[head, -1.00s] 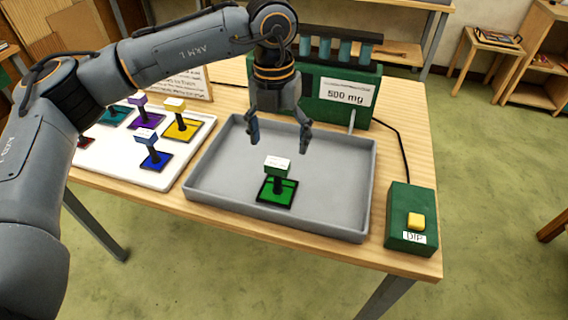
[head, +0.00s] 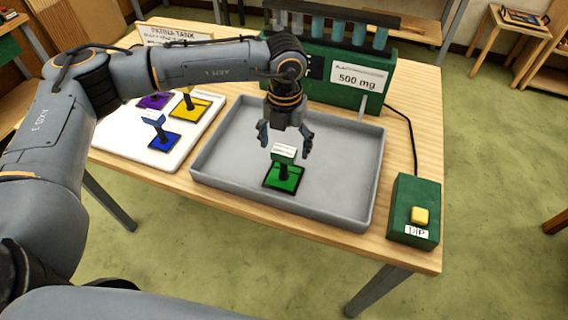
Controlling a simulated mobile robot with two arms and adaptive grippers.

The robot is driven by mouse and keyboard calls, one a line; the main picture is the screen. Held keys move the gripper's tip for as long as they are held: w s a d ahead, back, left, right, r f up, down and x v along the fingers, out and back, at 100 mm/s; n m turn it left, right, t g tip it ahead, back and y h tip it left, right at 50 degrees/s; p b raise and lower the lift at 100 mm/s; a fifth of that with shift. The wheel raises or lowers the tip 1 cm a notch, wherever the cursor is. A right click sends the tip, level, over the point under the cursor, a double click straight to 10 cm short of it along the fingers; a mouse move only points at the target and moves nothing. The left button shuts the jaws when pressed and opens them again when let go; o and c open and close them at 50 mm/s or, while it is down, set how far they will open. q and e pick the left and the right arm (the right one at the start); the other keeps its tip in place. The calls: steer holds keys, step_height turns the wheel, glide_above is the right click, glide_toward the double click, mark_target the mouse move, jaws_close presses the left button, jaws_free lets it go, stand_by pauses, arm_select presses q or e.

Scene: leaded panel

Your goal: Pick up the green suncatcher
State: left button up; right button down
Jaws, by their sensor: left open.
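The green suncatcher (head: 286,177) lies in the grey tray (head: 345,216), near its front side. It is a green square with a dark frame, a dark upright post and a white-labelled block on top. My left gripper (head: 284,148) points down over the tray, open, with its fingers apart around or just behind the labelled block. I cannot tell whether the fingers touch it. My right gripper is not in view.
A white board (head: 127,151) at the left holds blue, yellow and purple suncatchers. A green box labelled "500 mg" (head: 335,100) with blue tubes stands behind the tray. A green DIP box with a yellow button (head: 420,215) sits at the right.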

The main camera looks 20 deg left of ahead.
mark_target(284, 150)
arm_select(q)
steer(key=shift+a+f+p, duration=0.15)
steer(key=shift+f+p, duration=0.35)
steer(key=shift+f, duration=1.35)
steer(key=shift+r, duration=0.1)
jaws_close()
